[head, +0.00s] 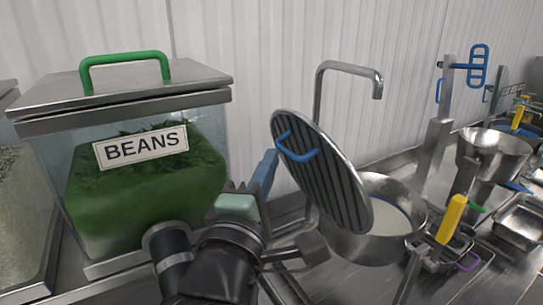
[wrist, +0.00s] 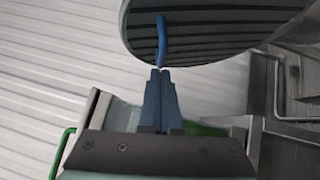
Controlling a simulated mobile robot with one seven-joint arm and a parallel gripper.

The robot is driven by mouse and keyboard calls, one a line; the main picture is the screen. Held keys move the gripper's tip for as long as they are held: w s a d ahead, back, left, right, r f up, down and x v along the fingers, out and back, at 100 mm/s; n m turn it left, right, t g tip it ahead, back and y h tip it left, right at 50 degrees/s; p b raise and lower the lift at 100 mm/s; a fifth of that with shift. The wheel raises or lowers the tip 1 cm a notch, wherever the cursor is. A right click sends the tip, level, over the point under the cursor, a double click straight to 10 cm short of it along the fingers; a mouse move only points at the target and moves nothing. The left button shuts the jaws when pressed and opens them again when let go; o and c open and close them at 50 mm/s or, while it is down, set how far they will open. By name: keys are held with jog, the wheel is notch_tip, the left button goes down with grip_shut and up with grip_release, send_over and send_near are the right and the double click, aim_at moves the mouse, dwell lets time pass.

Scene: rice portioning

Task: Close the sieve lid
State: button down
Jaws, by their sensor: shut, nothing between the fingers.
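The sieve lid (head: 330,180) is a round, dark slotted disc with a metal rim and a blue handle (head: 297,147). It stands open, tilted steeply, at the left side of the round metal sieve pot (head: 352,247), which holds something white (head: 390,217). My gripper (head: 271,155) is shut and empty, left of the lid. In the wrist view the lid (wrist: 230,30) fills the top, and its blue handle (wrist: 161,40) lies just beyond my shut fingertips (wrist: 160,72). Whether they touch the lid, I cannot tell. The lid's lower edge hides part of the pot.
A clear bin labelled BEANS (head: 140,147) with a steel lid and green handle stands close left of my arm. A bent metal tap (head: 348,67) rises behind the sieve lid. A yellow-handled tool (head: 452,219), trays and another metal bowl (head: 495,152) crowd the right.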

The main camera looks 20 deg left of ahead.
jog(key=shift+w+d, duration=0.15)
jog(key=shift+w, duration=0.1)
